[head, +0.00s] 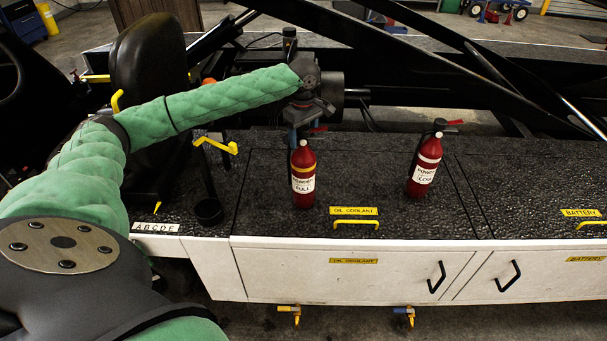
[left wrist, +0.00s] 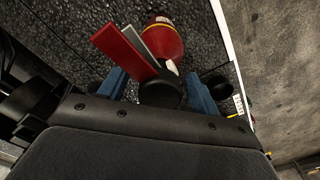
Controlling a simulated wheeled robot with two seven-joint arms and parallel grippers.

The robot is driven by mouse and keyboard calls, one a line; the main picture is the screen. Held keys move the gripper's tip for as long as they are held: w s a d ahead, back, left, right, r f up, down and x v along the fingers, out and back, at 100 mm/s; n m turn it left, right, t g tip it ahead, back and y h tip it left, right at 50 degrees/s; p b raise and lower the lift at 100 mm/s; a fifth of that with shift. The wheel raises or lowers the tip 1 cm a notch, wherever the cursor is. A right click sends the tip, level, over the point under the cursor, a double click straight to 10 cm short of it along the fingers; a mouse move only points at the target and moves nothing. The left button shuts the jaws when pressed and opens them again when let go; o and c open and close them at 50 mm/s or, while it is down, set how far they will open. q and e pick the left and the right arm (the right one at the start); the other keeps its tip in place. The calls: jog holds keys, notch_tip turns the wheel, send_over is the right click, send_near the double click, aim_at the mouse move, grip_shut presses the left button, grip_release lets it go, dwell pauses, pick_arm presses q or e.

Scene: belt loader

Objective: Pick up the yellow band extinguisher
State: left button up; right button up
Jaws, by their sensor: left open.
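The yellow band extinguisher (head: 303,190) is a red cylinder with a yellow band and a white label. It stands upright on the dark textured deck, left of the oil coolant label. My left gripper (head: 304,128) is at its top, with blue fingers pointing down. In the left wrist view the open fingers (left wrist: 160,92) lie on either side of the extinguisher's black head, with gaps visible. Its red lever and red body (left wrist: 165,42) show beyond. A second red extinguisher (head: 424,166) with a white band stands to the right. My right gripper is not in view.
A yellow handle (head: 356,223) lies in front of the extinguishers, and another yellow handle (head: 216,145) is at left. Black beams (head: 400,40) cross behind. The deck between the extinguishers is clear.

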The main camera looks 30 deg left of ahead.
pick_arm(q)
jog(key=shift+f, duration=0.1)
jog(key=shift+c, duration=0.2)
grip_shut()
jog(key=shift+w+r, duration=0.1)
jog(key=shift+r, duration=0.1)
